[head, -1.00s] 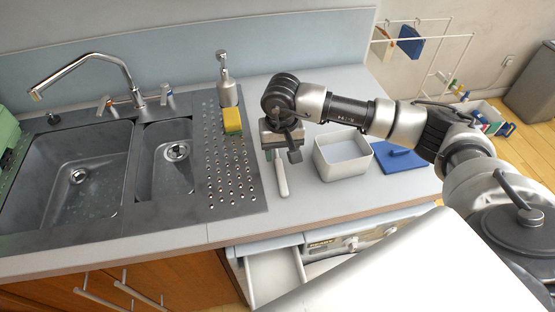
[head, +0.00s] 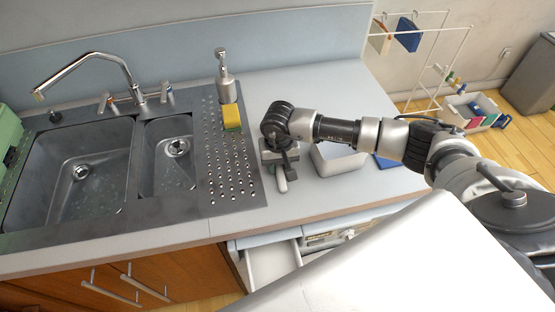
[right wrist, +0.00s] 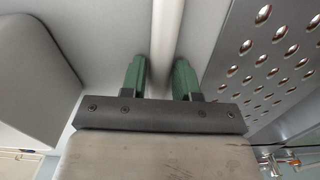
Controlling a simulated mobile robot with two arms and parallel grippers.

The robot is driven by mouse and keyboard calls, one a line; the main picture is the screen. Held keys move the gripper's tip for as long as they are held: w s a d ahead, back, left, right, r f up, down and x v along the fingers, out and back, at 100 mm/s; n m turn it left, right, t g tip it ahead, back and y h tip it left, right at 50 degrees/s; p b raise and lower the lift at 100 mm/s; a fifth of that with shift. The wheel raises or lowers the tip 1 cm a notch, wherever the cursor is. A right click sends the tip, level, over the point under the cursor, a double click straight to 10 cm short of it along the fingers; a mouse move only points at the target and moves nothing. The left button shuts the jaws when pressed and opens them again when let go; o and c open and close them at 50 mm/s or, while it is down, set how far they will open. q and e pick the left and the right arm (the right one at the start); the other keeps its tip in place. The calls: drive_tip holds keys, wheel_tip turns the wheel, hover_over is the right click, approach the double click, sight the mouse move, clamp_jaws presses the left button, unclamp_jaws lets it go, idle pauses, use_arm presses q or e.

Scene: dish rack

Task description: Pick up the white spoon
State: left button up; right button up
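The white spoon (head: 281,184) lies on the counter just right of the perforated metal drainboard. In the head view only its near end shows below my right gripper (head: 280,160), which hides the rest. In the right wrist view the spoon's pale handle (right wrist: 168,30) runs in from the top edge, lined up with the gap between the green fingers of my right gripper (right wrist: 160,68). The fingers are apart, one on each side of the handle's line, and I see no clear contact. My left gripper is not in view.
A white box (head: 340,163) stands close right of the gripper, with a blue item (head: 387,163) beyond it. The perforated drainboard (head: 228,185), a yellow sponge (head: 231,117) and a soap dispenser (head: 225,85) are on the left. A drawer (head: 272,264) stands open below.

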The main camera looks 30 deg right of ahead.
clamp_jaws()
drive_tip(key=shift+r, duration=0.15)
drive_tip(key=shift+r+b, duration=0.5)
drive_tip(key=shift+r, duration=0.1)
drive_tip(key=r, duration=0.1)
drive_tip(key=b, duration=0.1)
drive_tip(key=r, duration=0.1)
drive_tip(key=shift+s+d+r, duration=0.1)
drive_tip(key=shift+d+r, duration=0.15)
drive_tip(key=shift+r, duration=0.1)
drive_tip(key=shift+s+d+r+b, duration=0.65)
drive_tip(key=shift+s+d+r, duration=0.5)
drive_tip(key=shift+s+d, duration=0.15)
drive_tip(key=shift+s+d+r+b, duration=0.6)
drive_tip(key=shift+s+d+r, duration=0.6)
drive_tip(key=shift+d, duration=0.25)
drive_tip(key=shift+s+d+r+b, duration=0.65)
drive_tip(key=shift+s+d+r, duration=0.45)
drive_tip(key=shift+s+d, duration=0.25)
